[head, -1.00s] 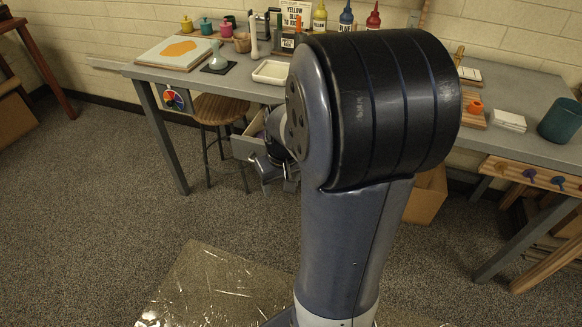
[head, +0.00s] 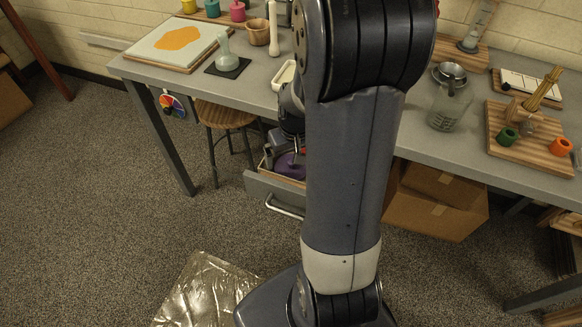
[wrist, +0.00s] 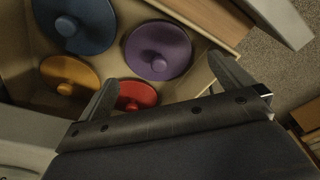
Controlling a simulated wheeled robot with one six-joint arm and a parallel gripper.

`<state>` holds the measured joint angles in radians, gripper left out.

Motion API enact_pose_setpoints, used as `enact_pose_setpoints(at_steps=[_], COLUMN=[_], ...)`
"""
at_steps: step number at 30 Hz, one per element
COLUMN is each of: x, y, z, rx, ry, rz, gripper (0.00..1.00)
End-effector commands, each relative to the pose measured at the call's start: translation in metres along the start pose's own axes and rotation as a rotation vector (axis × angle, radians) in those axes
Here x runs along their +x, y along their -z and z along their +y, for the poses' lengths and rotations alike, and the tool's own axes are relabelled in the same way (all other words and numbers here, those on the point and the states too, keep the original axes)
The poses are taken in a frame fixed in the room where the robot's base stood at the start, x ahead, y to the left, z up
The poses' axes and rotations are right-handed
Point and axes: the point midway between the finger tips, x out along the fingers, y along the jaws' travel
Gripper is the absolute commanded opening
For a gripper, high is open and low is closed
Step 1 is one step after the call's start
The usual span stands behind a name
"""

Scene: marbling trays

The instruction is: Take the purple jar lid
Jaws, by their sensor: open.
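The purple jar lid (wrist: 157,50) lies in an open drawer, its round knob facing up in the wrist view. In the head view the purple lid (head: 290,166) shows in the drawer (head: 272,192), partly hidden by my arm. My gripper (wrist: 164,70) is open above the drawer, with its two fingers apart. In the wrist view the purple lid appears beyond and between the fingertips, and nothing is held. In the head view my gripper (head: 295,150) is mostly hidden behind my arm.
In the drawer, a blue lid (wrist: 73,22), an orange lid (wrist: 69,76) and a red lid (wrist: 137,95) lie close by. The drawer's wooden edge (wrist: 205,18) is near the right finger. A stool (head: 226,114) stands left of the drawer, and a cardboard box (head: 430,205) to the right.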

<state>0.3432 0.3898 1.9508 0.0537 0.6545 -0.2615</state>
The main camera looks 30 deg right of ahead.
Motion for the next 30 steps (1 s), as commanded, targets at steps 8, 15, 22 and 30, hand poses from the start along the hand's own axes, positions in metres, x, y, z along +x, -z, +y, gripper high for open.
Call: enact_pose_setpoints(at_steps=[8,15,22,30], x=[0.036,0.042,0.042,0.042], y=[0.001,0.002,0.002,0.002], z=[0.001,0.001,0.001,0.001], rx=[0.001,0.001,0.001,0.001], ry=[0.001,0.0,0.0,0.0], rz=[-0.004,-0.001,-0.001,-0.001], gripper=[1.0,1.0,0.9,0.68])
